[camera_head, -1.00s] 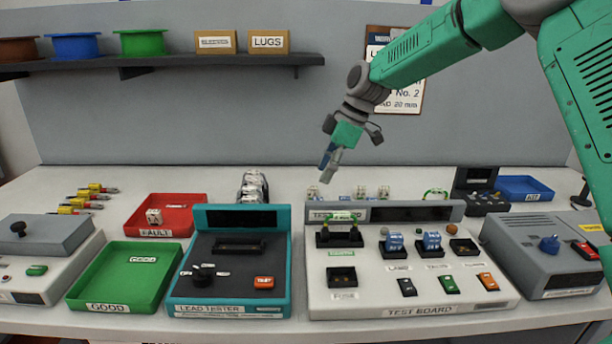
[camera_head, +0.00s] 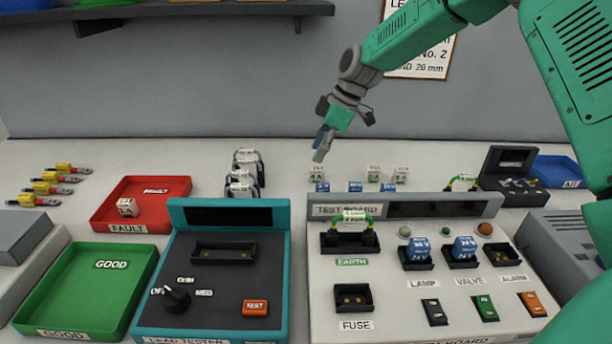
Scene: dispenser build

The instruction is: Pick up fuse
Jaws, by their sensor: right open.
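Small pale blocks with dark markings, which look like the fuses, stand in a row behind the test board (camera_head: 330,275). The leftmost pale block (camera_head: 317,174) is just below my right gripper (camera_head: 322,147). Two more are to the right, a middle one (camera_head: 373,173) and a right one (camera_head: 400,175). My right gripper points down, empty, with its fingertips apart from the block. The socket labelled FUSE (camera_head: 353,297) on the test board is empty. My left gripper is not in view.
Small blue blocks (camera_head: 355,187) sit in front of the pale ones. The red FAULT tray (camera_head: 108,213) holds one pale block. The green GOOD tray (camera_head: 85,290) is empty. The lead tester (camera_head: 275,300) and black-handled leads (camera_head: 243,170) are left of the test board.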

